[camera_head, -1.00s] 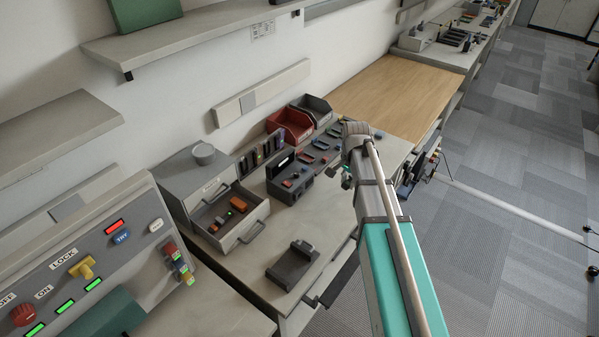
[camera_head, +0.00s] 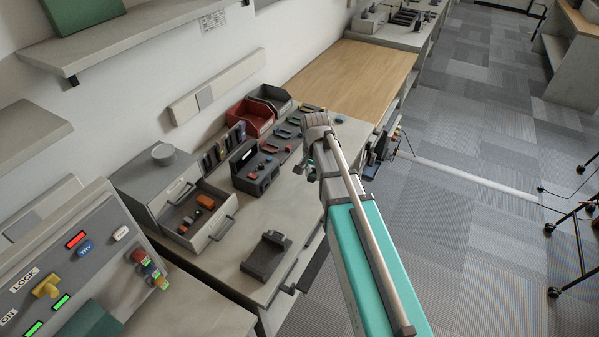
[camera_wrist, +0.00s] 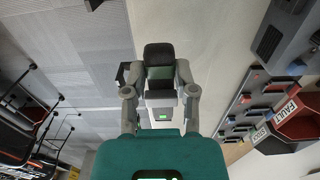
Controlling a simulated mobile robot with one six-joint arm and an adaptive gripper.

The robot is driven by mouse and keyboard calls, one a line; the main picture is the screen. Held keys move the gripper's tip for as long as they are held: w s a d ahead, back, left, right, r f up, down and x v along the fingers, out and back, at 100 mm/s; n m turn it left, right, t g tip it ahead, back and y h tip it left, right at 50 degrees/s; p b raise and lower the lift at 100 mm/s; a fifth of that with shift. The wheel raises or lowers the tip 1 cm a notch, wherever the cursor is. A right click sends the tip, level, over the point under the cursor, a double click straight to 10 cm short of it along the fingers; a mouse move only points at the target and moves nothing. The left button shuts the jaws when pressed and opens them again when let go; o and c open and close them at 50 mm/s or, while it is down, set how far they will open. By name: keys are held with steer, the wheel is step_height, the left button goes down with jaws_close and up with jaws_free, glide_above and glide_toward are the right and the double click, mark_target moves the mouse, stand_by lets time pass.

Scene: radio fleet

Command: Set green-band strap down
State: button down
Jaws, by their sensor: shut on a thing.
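In the wrist view, my gripper (camera_wrist: 160,88) is shut on a dark strap (camera_wrist: 159,53) with a green band across it. The strap stands out past the fingertips, over a pale surface and the grey floor's edge. In the head view my gripper (camera_head: 309,170) is small and partly hidden by my arm, above the front part of the grey worktop (camera_head: 235,290). What the strap touches, if anything, cannot be told.
A dark cradle (camera_head: 266,257) sits near the worktop's front edge. An open drawer (camera_head: 210,215) holds small orange parts. A dark multi-slot unit (camera_head: 254,170), a red bin (camera_head: 250,118) and a grey bin (camera_head: 271,98) stand behind. The wooden top (camera_head: 355,75) is bare.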

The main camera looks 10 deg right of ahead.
steer(key=w+f+b, duration=0.2)
steer(key=w, duration=0.1)
steer(key=w+d+f+b, duration=0.1)
steer(key=w+f+b, duration=0.1)
steer(key=w, duration=0.1)
steer(key=w+f+b, duration=0.2)
steer(key=w+f, duration=0.1)
steer(key=w, duration=0.1)
steer(key=shift+d, duration=0.15)
steer(key=shift+w+f+b, duration=0.6)
steer(key=shift+w+b, duration=0.05)
steer(key=shift+b, duration=0.25)
steer(key=shift+w+d+f+b, duration=0.1)
steer(key=shift+w+f+b, duration=0.35)
steer(key=shift+f+b, duration=1.55)
steer(key=shift+f, duration=0.15)
steer(key=shift+c, duration=2.1)
jaws_free()
steer(key=shift+r, duration=0.2)
